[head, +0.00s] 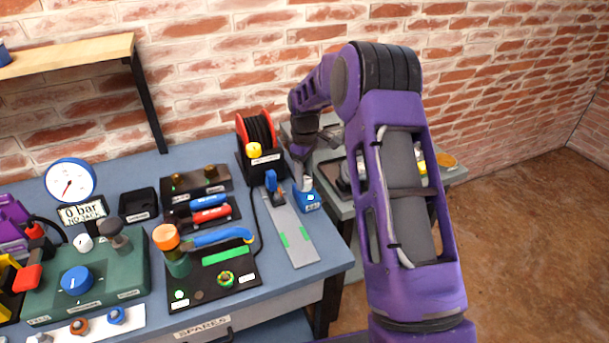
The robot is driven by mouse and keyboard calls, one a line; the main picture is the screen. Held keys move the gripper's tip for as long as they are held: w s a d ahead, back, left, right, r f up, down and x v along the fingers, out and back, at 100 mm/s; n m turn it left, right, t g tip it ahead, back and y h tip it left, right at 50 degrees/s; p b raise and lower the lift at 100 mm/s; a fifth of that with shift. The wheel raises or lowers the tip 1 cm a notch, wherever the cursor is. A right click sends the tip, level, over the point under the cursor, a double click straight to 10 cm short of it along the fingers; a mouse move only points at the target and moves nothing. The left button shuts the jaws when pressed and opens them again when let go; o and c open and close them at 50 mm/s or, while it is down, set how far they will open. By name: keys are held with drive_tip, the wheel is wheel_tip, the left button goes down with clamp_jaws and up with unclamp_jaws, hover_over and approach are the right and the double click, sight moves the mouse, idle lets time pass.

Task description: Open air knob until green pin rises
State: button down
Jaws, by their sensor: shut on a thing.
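My gripper (303,163) is at the back right corner of the blue bench, pointing down. Its fingers are shut on a small pale grey knob (307,183) that stands on top of a blue block (307,202) with a white label. The fingers hide part of the knob, and its turn angle cannot be read. I cannot make out a green pin on or near this block. A larger blue knob (76,279) sits on a green box at the left, apart from my gripper. Which knob is labelled air is too small to read.
A hose reel (257,133) stands just left of my gripper. A grey plate (294,233) with green strips and a blue clamp lies in front. A round gauge (70,181) and a sign reading "0 bar NO JACK" (82,212) stand left. A grey side table (457,176) is behind my arm.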

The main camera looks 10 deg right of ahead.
drive_tip(key=shift+r+n, duration=0.1)
drive_tip(key=shift+n, duration=0.4)
drive_tip(key=shift+c, duration=1.5)
unclamp_jaws()
wheel_tip(320, 180, up, 17)
drive_tip(key=p, duration=0.1)
drive_tip(key=shift+r, duration=0.15)
drive_tip(key=shift+a, duration=0.1)
